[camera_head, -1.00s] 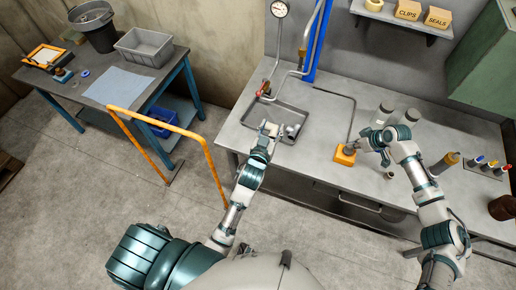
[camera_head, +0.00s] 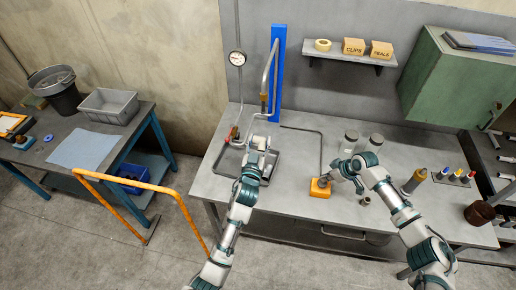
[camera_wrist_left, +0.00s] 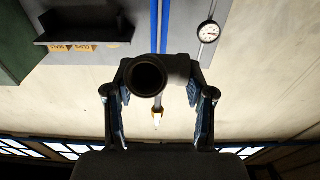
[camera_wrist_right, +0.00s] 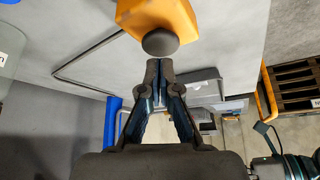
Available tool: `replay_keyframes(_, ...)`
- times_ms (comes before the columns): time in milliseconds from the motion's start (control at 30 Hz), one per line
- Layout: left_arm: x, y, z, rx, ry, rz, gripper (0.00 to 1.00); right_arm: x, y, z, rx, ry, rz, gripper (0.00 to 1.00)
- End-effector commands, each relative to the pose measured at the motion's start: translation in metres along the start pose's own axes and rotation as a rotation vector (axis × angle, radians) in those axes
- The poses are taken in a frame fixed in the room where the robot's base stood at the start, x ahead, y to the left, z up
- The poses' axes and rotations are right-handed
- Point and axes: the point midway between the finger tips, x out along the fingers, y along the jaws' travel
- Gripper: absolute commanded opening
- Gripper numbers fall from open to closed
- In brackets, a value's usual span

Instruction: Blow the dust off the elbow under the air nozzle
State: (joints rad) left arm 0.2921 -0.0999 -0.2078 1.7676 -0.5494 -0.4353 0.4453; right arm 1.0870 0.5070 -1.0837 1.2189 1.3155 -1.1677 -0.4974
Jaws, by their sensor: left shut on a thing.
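My left gripper (camera_head: 259,146) is over the grey tray, close below the tip of the air nozzle (camera_head: 263,100). In the left wrist view it is shut on the grey pipe elbow (camera_wrist_left: 180,70), whose round dark opening faces the camera. The tan nozzle tip (camera_wrist_left: 157,118) shows just beyond the elbow, apart from it in the picture. Dust on the elbow cannot be made out. My right gripper (camera_wrist_right: 159,74) has its fingertips together and empty, right at the dark round button (camera_wrist_right: 160,42) on the orange block (camera_head: 320,188). Whether they touch the button is unclear.
The grey tray (camera_head: 270,174) lies on the workbench (camera_head: 293,160) under my left gripper. A red valve (camera_head: 234,132) and a gauge (camera_head: 237,58) are on the pipes. Two jars (camera_head: 349,140) stand behind my right gripper. An orange rail (camera_head: 140,183) stands left of the bench.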

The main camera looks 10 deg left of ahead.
Motion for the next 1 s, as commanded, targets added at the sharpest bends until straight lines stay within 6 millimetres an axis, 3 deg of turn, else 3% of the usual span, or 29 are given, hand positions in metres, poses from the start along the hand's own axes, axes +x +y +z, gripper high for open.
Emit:
replay_keyframes(500, 0.053, 0.0, 0.003, -0.001, 0.003, -0.001, 0.11, 0.0, 0.0, 0.0, 0.0, 0.0, 0.0, 0.0)
replay_keyframes(1000, 0.064, 0.0, 0.004, 0.0, 0.003, 0.0, 0.11, 0.0, 0.0, 0.0, 0.0, 0.0, 0.0, 0.0)
